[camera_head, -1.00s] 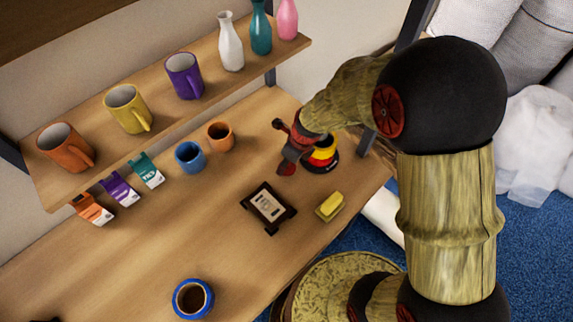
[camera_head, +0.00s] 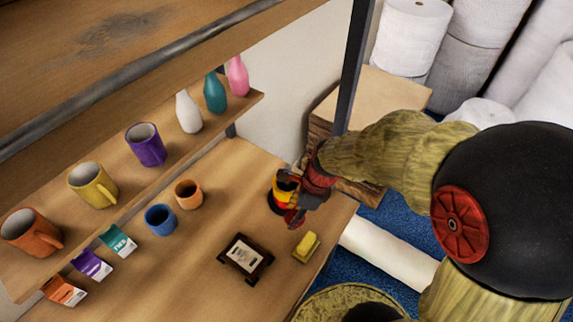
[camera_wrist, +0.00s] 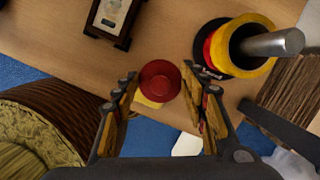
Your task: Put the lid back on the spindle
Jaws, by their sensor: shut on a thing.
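The spindle stands near the right end of the table, with a black base, red and yellow rings (camera_head: 281,188) and a grey post (camera_wrist: 272,43) that shows in the wrist view. My gripper (camera_head: 299,205) is beside it, in front of part of it in the head view. In the wrist view my gripper (camera_wrist: 159,77) is shut on a round red lid (camera_wrist: 160,82) between its fingertips. The lid is apart from the spindle, to the left of it in that view. In the head view the lid is hard to tell from my red gripper parts.
A dark framed stand (camera_head: 245,258) and a yellow block (camera_head: 306,247) lie near the table's front edge. Blue (camera_head: 160,219) and orange (camera_head: 188,194) cups stand left of the spindle. A shelf (camera_head: 160,172) with mugs and vases runs behind. A dark upright post (camera_head: 356,70) rises beyond the spindle.

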